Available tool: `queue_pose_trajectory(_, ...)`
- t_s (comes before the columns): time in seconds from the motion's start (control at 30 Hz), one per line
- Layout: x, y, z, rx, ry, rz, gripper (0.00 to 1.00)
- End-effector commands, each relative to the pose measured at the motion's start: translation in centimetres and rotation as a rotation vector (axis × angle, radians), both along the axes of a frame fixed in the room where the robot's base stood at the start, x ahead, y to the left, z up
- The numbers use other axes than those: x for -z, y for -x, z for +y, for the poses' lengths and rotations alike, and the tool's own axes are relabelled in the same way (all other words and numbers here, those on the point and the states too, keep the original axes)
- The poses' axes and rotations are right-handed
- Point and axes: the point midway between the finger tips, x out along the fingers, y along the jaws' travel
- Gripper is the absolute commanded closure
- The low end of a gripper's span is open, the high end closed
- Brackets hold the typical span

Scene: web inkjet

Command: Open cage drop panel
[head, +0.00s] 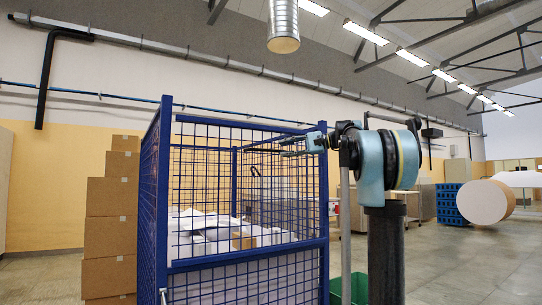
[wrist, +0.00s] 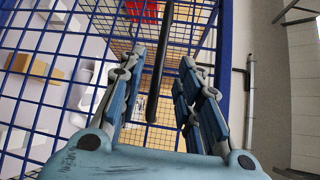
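The blue wire-mesh cage (head: 162,200) stands in front of me in the head view. Its near side has an upper mesh panel (head: 215,185) standing upright, with a blue rail between it and the lower mesh. My gripper (head: 284,146) is at the upper right of this side, near its top rail. In the wrist view my gripper (wrist: 166,85) is open, its blue-grey fingers apart. A dark bar (wrist: 161,65) shows between the fingers; I cannot tell whether they touch it. Blue mesh fills the left of that view. No latch can be made out.
White sheets and a small carton (head: 243,241) lie inside the cage. Stacked cardboard boxes (head: 110,230) stand left of it. A green bin (head: 352,288) is low beside my arm. Blue crates (head: 449,203) and a large paper roll (head: 487,202) stand far right. Floor at right is open.

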Motion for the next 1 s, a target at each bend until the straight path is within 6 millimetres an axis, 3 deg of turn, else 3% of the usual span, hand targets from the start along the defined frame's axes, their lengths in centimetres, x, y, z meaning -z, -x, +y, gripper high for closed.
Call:
queue_pose_trajectory(0.2,0.5,-0.6,3.6,-0.003,0.001,0.000,0.69)
queue_pose_trajectory(0.4,0.9,-1.0,6.0,-0.002,0.000,-0.001,0.69)
queue_pose_trajectory(0.87,1.0,-1.3,7.2,0.000,0.000,0.000,0.69)
queue_pose_trajectory(0.9,1.0,-1.3,7.2,0.000,0.000,0.000,0.71)
queue_pose_trajectory(1.0,1.0,-1.3,7.1,0.000,0.000,0.000,0.94)
